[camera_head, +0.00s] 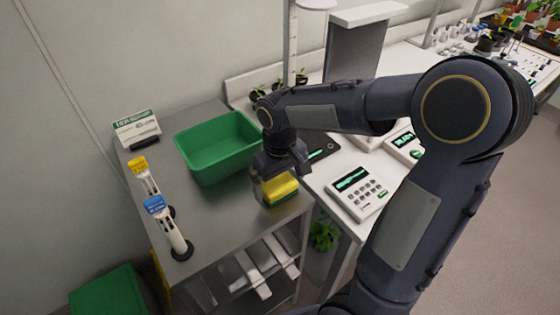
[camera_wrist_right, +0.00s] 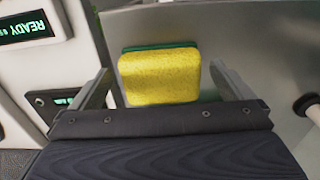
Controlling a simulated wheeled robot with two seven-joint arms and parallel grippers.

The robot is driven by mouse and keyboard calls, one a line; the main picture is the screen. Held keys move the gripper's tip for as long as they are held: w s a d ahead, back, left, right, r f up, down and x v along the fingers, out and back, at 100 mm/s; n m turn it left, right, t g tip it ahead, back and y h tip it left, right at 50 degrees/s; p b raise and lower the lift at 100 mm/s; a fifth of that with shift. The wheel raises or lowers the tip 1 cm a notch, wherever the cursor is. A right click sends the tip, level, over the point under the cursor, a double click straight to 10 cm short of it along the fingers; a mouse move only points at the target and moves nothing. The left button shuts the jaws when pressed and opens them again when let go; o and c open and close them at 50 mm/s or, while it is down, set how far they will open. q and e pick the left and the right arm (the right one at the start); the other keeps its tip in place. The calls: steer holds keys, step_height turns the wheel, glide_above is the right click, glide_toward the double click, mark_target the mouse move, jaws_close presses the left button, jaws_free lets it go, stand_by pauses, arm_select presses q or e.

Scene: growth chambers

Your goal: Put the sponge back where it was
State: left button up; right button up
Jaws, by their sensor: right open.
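A yellow sponge with a green underside (camera_head: 280,190) is at the right edge of the steel table (camera_head: 225,215), in front of the green tub. My right gripper (camera_head: 272,180) is right at the sponge, coming from above. In the right wrist view the sponge (camera_wrist_right: 160,75) lies between the two spread fingers (camera_wrist_right: 165,90), with a gap visible on each side. The gripper is open. Whether the sponge rests fully on the table is partly hidden by the gripper in the head view. My left gripper is not in view.
A green tub (camera_head: 218,147) stands behind the sponge. A keypad device (camera_head: 357,192) sits on the white bench at right. The steel table's front middle is clear.

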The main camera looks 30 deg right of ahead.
mark_target(280, 185)
step_height(280, 185, up, 9)
steer(key=s+a+f+m+t+y, duration=0.1)
steer(key=s+a+t+y, duration=0.1)
steer(key=s, duration=0.6)
steer(key=s+a+f+m+t+y, duration=0.1)
steer(key=s+a+f+t, duration=0.1)
steer(key=s, duration=0.5)
steer(key=shift+s+a+m+t+y+p, duration=0.15)
steer(key=shift+s+m+t+y+p, duration=0.2)
steer(key=shift+t, duration=0.45)
